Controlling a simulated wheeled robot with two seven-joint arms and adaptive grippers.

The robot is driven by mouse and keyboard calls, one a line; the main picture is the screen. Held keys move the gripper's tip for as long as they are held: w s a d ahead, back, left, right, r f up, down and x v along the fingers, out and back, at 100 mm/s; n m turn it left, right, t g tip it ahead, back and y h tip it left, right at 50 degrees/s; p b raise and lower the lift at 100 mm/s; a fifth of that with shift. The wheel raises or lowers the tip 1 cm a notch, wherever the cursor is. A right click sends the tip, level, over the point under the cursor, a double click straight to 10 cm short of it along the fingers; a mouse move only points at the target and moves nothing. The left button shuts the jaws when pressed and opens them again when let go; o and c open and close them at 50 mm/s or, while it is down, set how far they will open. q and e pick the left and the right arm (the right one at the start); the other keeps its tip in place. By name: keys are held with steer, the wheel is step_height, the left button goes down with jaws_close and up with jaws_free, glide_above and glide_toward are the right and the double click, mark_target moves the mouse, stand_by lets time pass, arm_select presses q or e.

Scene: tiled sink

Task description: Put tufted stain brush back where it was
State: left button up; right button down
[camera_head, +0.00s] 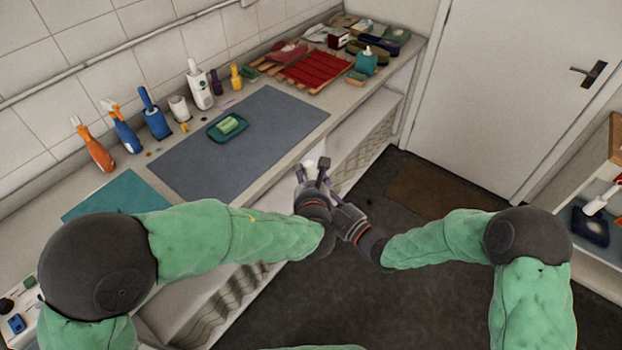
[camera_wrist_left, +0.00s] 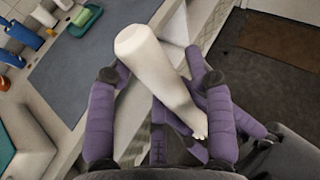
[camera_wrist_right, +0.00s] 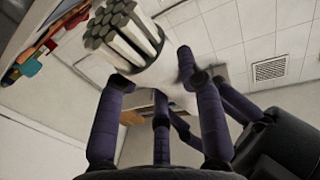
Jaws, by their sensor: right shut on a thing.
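The tufted stain brush (camera_head: 309,166) is held in the air at the counter's front edge, where my grippers meet. In the left wrist view its pale body (camera_wrist_left: 152,62) lies slanted between the fingers. The right wrist view shows its grey tufted end (camera_wrist_right: 128,32) near the top. My right gripper (camera_wrist_right: 155,75) is shut on the brush. My left gripper (camera_wrist_left: 155,65) is open, with its fingers spread on either side of the brush; whether they touch it is unclear. In the head view the grippers hide most of the brush.
A grey mat (camera_head: 265,125) covers the counter's middle, with a green dish and sponge (camera_head: 228,126) on it. A red slatted rack (camera_head: 318,72) and clutter fill the far end. Dark floor is free at right.

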arm_select(q)
steer(key=shift+d, duration=0.1)
steer(key=c, duration=0.6)
jaws_close()
arm_select(e)
steer(key=c, duration=0.7)
jaws_free()
steer(key=shift+a, duration=0.1)
steer(key=shift+s, duration=0.1)
